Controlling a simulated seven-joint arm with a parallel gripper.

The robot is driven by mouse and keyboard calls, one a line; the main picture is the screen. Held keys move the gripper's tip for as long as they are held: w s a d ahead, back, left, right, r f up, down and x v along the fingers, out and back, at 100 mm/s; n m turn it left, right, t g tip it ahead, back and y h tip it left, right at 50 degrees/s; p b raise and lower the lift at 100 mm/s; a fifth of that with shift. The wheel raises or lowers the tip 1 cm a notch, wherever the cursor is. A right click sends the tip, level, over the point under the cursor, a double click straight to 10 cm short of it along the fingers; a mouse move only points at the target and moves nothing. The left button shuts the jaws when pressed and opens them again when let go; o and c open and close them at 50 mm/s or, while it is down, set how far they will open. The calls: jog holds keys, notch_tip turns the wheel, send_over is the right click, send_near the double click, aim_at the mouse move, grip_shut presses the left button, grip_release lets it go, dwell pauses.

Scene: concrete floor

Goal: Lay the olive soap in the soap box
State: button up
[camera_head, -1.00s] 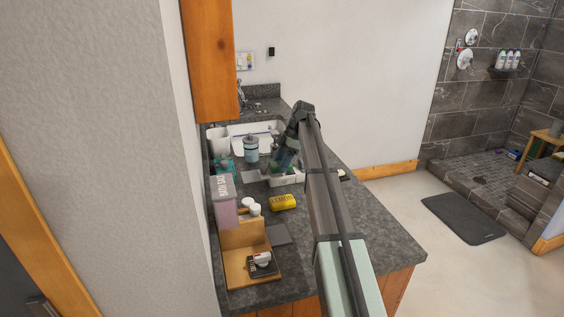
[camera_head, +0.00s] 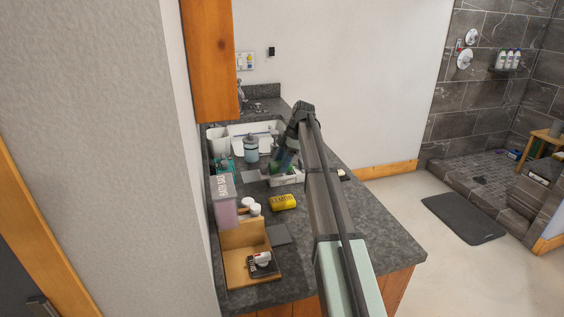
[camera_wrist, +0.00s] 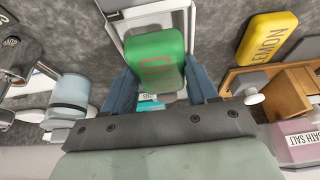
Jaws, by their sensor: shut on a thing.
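The olive soap (camera_wrist: 157,60) shows as a green rounded bar with lettering in the wrist view. My gripper (camera_wrist: 162,88) is shut on it, with one blue finger on each side. The soap box is a white open tray; its rim (camera_wrist: 117,38) shows around and behind the far part of the soap. The soap overlaps the box in this view; I cannot tell whether it touches the bottom. In the head view the white box (camera_head: 288,180) stands on the counter under my gripper (camera_head: 278,170), and my arm hides part of it.
A yellow lemon soap (camera_head: 283,202) lies nearer on the counter (camera_head: 330,230). A wooden box (camera_head: 237,265), a bath salt container (camera_head: 224,205), small white jars and a blue-grey dispenser (camera_head: 251,150) stand on the left. A sink (camera_head: 243,129) lies behind.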

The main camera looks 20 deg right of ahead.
jog(key=shift+f, duration=0.9)
